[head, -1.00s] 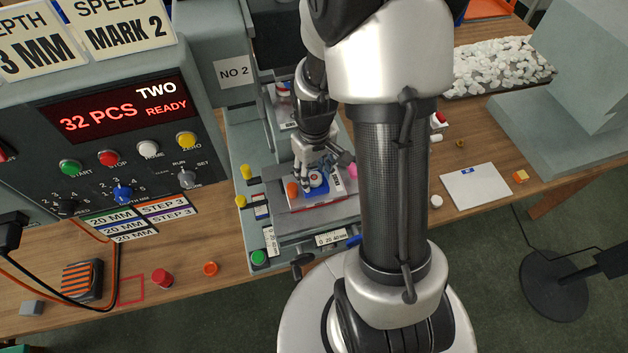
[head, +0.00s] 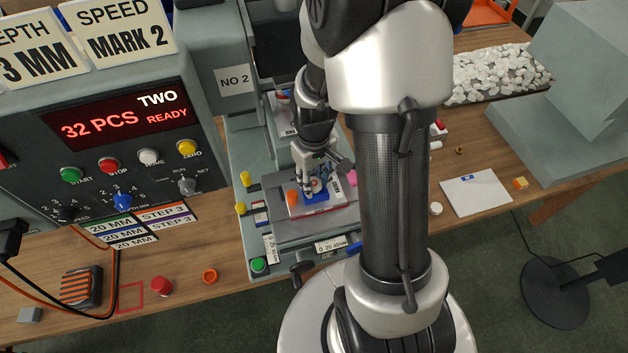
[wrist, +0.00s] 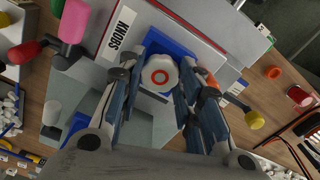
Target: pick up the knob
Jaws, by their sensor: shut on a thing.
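The knob (wrist: 160,76) is a pale, scalloped cap with a red ring on top. It sits in a blue holder (wrist: 168,45) on the machine's plate. My gripper (wrist: 160,92) has a finger on either side of the knob and is shut on it. In the head view my gripper (head: 316,187) reaches down onto the blue holder (head: 317,197), and its fingers partly hide the knob there.
An orange peg (head: 292,197) stands close left of my fingers and a pink knob (head: 352,178) to the right. The control panel (head: 120,120) stands to the left. A white board (head: 476,196) lies on the table at right.

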